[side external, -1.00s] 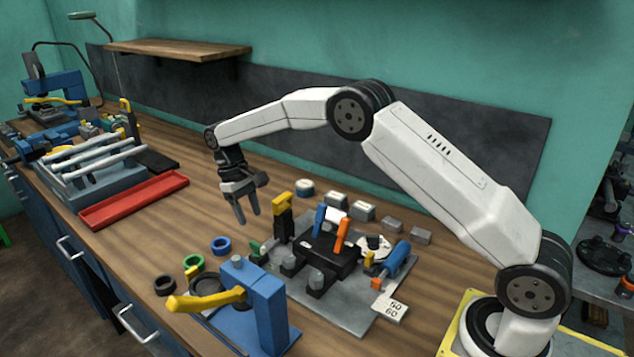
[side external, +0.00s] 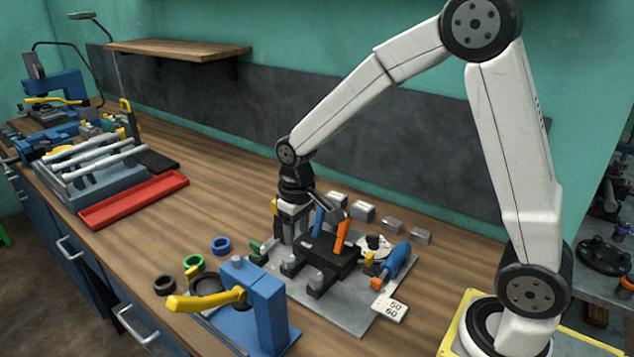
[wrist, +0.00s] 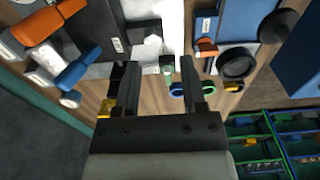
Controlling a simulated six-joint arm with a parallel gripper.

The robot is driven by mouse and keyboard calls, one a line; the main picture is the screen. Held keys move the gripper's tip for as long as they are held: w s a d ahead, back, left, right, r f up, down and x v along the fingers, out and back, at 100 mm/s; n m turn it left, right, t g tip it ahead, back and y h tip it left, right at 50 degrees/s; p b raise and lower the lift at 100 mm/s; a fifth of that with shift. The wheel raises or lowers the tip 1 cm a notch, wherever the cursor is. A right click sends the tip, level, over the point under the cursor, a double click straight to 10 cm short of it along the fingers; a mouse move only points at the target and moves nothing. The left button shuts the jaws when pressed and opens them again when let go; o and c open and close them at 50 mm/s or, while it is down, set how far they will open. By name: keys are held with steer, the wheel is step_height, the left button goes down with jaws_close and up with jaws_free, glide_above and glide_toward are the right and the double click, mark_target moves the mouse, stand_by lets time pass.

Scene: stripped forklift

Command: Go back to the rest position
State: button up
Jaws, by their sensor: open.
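My gripper (side external: 290,225) is open and empty. In the side external view it points down over the back left part of the grey fixture plate (side external: 345,318), partly in front of the yellow clamp there. In the wrist view its two fingers (wrist: 168,82) are spread apart, with the wooden bench top and small fixture parts beneath them. I cannot tell how far the fingertips are above the plate.
The fixture carries a black block (side external: 325,258), an orange lever (side external: 342,236) and a blue cylinder (side external: 396,260). A blue press with a yellow handle (side external: 205,301) stands in front. Several metal blocks lie behind.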

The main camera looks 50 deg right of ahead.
steer(key=s+f+t, duration=0.1)
steer(key=s+t, duration=0.1)
steer(key=s, duration=1)
steer(key=shift+s+f, duration=0.15)
steer(key=shift+f, duration=0.15)
